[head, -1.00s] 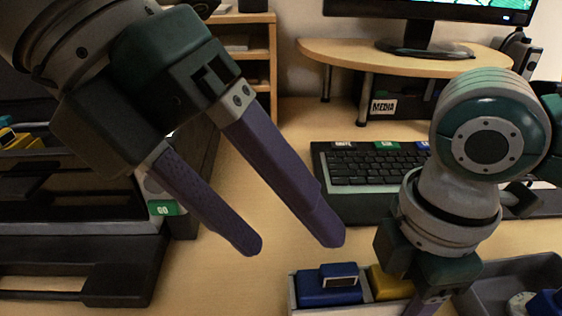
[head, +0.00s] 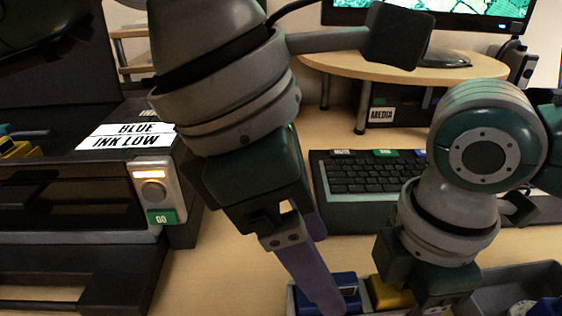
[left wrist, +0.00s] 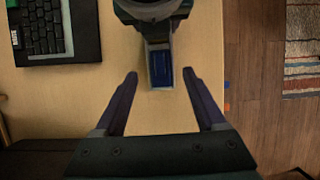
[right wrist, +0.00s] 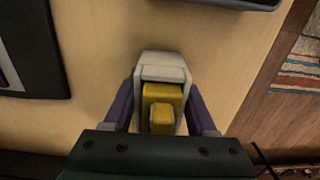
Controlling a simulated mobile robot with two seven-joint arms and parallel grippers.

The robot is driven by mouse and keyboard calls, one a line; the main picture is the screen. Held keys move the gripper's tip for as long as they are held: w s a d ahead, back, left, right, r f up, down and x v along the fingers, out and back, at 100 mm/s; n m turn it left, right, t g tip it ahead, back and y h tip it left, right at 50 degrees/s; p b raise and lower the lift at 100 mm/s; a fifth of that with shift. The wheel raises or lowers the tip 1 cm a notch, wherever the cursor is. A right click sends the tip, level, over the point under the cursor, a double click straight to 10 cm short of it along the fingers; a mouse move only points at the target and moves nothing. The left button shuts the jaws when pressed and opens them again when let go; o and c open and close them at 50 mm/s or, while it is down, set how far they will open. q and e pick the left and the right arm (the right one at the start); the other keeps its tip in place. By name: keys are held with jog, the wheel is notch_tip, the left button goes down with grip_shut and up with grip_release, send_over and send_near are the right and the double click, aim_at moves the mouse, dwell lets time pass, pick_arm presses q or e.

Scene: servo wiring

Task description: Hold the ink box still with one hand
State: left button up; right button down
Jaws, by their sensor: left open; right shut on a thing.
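The ink box (head: 291,298) is a narrow grey holder at the bottom of the head view, with a blue cartridge (head: 347,281) and a yellow cartridge (head: 385,293) in it. My right gripper (right wrist: 161,92) is shut on the box around its yellow-cartridge part, one finger along each side. Its fingers are mostly hidden in the head view. My left gripper (head: 320,285) is open and points down near the blue end. In the left wrist view, the blue cartridge (left wrist: 161,68) lies between and ahead of the parted fingers, which hold nothing.
A dark printer (head: 70,190) stands at the left, with a "BLUE INK LOW" label and an orange-lit button panel (head: 152,192). A keyboard (head: 372,178) lies behind the box. A grey tray (head: 500,285) with small items sits right of the box. Bare table lies between printer and box.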

aim_at(348, 282)
pick_arm(q)
jog(key=shift+x, duration=2.4)
jog(key=shift+r, duration=0.1)
grip_shut()
